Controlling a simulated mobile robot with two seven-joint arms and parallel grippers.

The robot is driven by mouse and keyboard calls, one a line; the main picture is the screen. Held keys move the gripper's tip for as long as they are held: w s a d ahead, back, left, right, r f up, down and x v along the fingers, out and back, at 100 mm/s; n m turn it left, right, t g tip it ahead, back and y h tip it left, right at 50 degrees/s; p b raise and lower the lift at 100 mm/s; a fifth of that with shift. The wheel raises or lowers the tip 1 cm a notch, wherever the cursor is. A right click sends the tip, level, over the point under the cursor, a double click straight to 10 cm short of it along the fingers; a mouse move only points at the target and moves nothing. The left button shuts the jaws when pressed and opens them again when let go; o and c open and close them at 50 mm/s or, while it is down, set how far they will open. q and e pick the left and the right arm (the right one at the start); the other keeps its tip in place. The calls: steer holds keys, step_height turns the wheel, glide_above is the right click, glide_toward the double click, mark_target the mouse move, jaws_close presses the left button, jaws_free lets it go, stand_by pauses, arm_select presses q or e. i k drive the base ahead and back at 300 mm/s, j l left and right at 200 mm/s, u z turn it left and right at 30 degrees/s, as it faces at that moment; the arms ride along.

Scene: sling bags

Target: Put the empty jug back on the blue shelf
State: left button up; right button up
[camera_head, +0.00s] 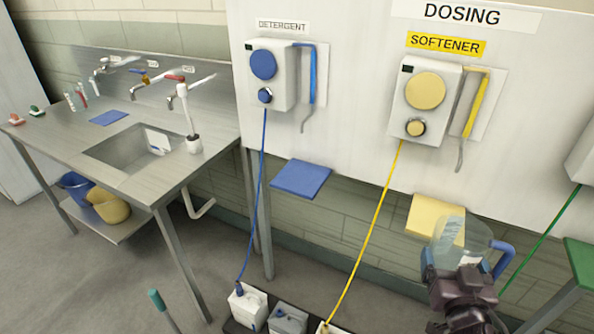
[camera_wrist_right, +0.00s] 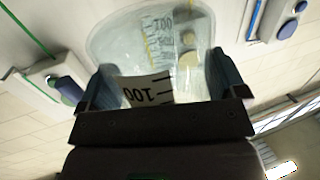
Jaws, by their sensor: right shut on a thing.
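The jug (camera_head: 462,238) is clear plastic with a blue handle on its right side. I see no coloured liquid in it. My right gripper (camera_head: 462,275) is shut on the jug and holds it in front of the yellow shelf, at the lower right of the head view. In the right wrist view the clear wall of the jug (camera_wrist_right: 120,45), with its scale marks, sits between the fingers of my right gripper (camera_wrist_right: 160,88). The blue shelf (camera_head: 302,178) is bare, below the detergent dispenser, left of and farther back than the jug. My left gripper is not in view.
The yellow shelf (camera_head: 425,214) is partly hidden behind the jug. A green shelf (camera_head: 582,262) is at the right edge. Blue and yellow hoses (camera_head: 362,245) run down to canisters (camera_head: 248,305) on the floor. A steel sink bench (camera_head: 140,180) stands left.

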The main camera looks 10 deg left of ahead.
mark_target(306, 173)
steer(key=i+j, duration=0.2)
steer(key=j, duration=0.2)
steer(key=i+j, duration=0.2)
steer(key=j, duration=0.2)
steer(key=i+j, duration=0.45)
steer(key=j, duration=0.3)
